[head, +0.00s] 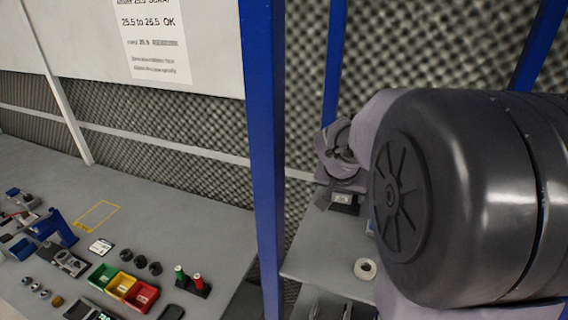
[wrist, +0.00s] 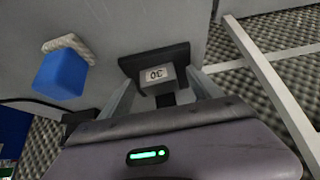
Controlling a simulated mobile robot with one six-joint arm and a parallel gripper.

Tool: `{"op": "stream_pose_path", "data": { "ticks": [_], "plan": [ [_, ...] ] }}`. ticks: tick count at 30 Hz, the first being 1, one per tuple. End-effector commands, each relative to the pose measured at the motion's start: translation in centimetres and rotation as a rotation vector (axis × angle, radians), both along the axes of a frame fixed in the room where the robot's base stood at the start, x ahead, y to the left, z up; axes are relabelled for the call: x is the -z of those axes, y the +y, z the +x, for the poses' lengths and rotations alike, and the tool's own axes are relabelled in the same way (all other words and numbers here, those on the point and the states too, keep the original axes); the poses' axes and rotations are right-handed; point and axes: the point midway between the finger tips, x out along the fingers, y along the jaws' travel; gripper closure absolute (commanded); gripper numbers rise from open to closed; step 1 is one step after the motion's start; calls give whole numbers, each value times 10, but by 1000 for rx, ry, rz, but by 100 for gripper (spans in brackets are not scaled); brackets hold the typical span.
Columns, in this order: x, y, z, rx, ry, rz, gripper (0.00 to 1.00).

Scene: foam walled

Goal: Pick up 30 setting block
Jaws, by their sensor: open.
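The 30 setting block (wrist: 157,74) is a dark block with a white label reading 30, upside down in the wrist view. A wider dark part lies behind its labelled part. In the head view a dark block with a white label (head: 343,198), likely the same one, sits on the grey surface under my gripper. My gripper (wrist: 163,88) is open, with one pale finger on each side of the labelled part. I cannot tell whether the fingers touch it. My arm hides much of the area on the right in the head view.
A blue block with a whitish edge (wrist: 60,74) stands left of the fingers. A blue post (head: 264,150) rises left of my arm. A pale ring (head: 365,268) lies nearer on the surface. Coloured bins (head: 122,287) and small parts occupy the left bench.

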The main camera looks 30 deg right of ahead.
Motion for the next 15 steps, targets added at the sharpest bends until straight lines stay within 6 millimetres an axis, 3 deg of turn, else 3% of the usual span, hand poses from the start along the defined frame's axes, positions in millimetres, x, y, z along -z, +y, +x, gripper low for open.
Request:
{"op": "stream_pose_path", "data": {
  "ticks": [4, 5, 15],
  "plan": [
    [0, 0, 0, 0, 1, 1, 27],
    [0, 0, 0, 1, 1, 0, 31],
    [-1, 0, 0, 1, 1, 0, 98]
  ]
}}
